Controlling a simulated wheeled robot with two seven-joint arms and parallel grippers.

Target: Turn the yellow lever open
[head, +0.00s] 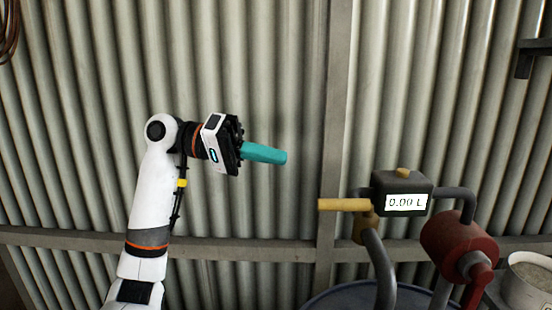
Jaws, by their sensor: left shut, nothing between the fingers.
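The yellow lever (344,204) sticks out to the left from a pipe fitting beside the dark meter box (402,190). It lies roughly level, and its free end points left. The meter display (405,202) reads 0.00 L. My left gripper (284,157) has teal fingers, closed together and empty. It points right, above and to the left of the lever's free end, with a gap between them. My right gripper does not show.
A red pump body (458,240) with grey pipes stands right of the meter. A blue drum top (345,297) shows below, and a pale bucket (528,285) at the lower right. A corrugated metal wall (270,60) with a post (333,110) stands behind.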

